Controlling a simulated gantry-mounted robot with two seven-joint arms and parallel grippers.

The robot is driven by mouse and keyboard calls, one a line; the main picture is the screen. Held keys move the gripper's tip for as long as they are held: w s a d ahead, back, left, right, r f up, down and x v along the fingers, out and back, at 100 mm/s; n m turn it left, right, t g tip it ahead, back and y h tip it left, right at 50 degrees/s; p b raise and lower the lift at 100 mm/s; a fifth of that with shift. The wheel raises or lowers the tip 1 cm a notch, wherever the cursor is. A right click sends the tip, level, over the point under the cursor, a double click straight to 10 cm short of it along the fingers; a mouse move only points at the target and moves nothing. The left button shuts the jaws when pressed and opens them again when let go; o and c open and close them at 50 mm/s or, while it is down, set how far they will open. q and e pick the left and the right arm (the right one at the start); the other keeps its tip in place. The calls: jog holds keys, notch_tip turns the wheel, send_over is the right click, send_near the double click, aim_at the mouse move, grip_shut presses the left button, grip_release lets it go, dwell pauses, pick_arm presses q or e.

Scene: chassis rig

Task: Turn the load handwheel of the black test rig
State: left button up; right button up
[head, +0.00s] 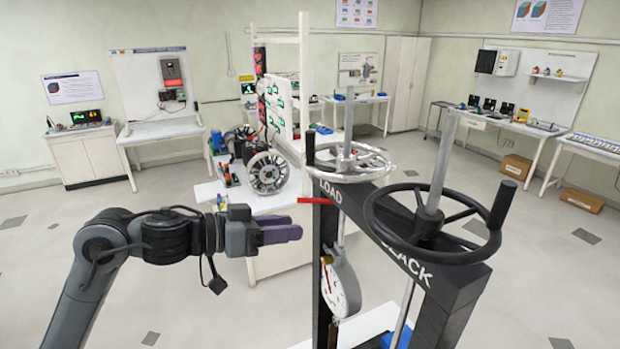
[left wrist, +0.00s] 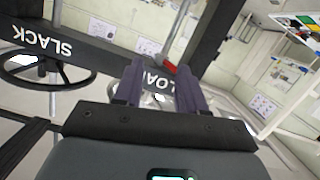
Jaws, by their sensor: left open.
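The black test rig (head: 385,215) stands right of centre in the head view, lettered LOAD and SLACK on its top beam. The load handwheel (head: 375,161), a grey wheel with an upright black handle (head: 309,145), sits at the beam's LOAD end. My left gripper (head: 298,233) has purple fingers and is left of and lower than this wheel, apart from it. In the left wrist view the gripper (left wrist: 158,75) has its fingers spread with nothing gripped, pointing toward the LOAD lettering. The load wheel is mostly hidden there. My right gripper is out of view.
A larger black handwheel (head: 385,237) sits at the SLACK end, also in the left wrist view (left wrist: 30,82). A red pointer (head: 315,201) sticks out left of the beam. A round dial (head: 338,290) hangs below. A white bench with a spoked wheel (head: 268,173) stands behind.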

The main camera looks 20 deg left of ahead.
aim_at(306, 142)
pick_arm(q)
jog(key=s+a+r+m+t, duration=0.1)
jog(key=a+r, duration=0.1)
jog(key=r, duration=0.5)
jog(key=s+a+r+t, duration=0.1)
jog(key=s+r+t, duration=0.1)
jog(key=r, duration=0.6)
jog(key=p+x, duration=0.3)
jog(key=x, duration=0.6)
jog(key=shift+x, duration=0.85)
jog(key=shift+f, duration=0.1)
jog(key=shift+c, duration=0.4)
grip_shut()
